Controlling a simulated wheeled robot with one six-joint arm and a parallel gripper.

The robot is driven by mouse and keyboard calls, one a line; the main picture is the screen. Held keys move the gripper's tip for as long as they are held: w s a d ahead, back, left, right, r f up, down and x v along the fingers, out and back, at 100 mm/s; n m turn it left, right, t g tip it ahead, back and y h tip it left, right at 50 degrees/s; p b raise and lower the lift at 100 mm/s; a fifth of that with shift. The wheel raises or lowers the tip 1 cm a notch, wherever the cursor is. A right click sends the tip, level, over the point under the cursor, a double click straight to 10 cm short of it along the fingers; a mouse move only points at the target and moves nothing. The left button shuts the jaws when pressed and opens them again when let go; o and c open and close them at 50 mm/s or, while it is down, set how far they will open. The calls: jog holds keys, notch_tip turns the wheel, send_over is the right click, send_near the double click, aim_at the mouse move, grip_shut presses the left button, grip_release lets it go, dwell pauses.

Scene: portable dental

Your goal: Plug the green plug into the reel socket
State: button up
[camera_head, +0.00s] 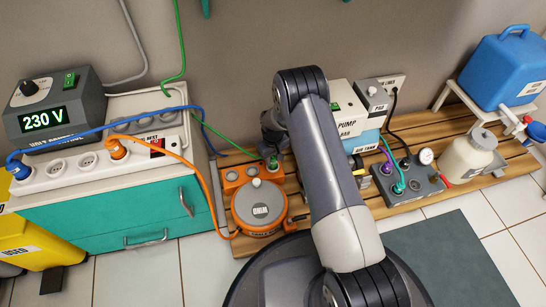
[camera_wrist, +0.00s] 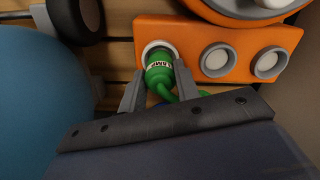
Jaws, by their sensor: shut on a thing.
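The green plug (camera_wrist: 158,74), with a white label band, is held between the two fingers of my gripper (camera_wrist: 159,79) in the wrist view. Its front end lies within the white ring of the leftmost socket on the orange socket block (camera_wrist: 231,78); how deep it sits is hidden. Two other sockets on the block are empty. In the head view the green plug (camera_head: 272,162) is small and partly covered by my gripper. The orange reel (camera_head: 258,230) with a grey lid stands in front of the block. A green cable (camera_head: 222,133) runs up the wall.
A white power strip (camera_head: 70,175) with blue and orange plugs lies on the teal cabinet (camera_head: 90,215) at left. A pump (camera_head: 347,118), a valve block (camera_head: 410,182) and a white tank (camera_head: 470,155) stand right on the wooden slats. An orange cable (camera_head: 200,178) hangs near the reel.

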jog(key=shift+f, duration=0.5)
jog(key=o, duration=1.2)
notch_tip(320, 180, up, 11)
jog(key=p, duration=0.4)
jog(key=shift+p, duration=0.35)
jog(key=shift+f, duration=0.15)
notch_tip(320, 180, down, 11)
jog(key=b, duration=0.5)
jog(key=shift+r, duration=0.55)
jog(key=shift+p, duration=0.35)
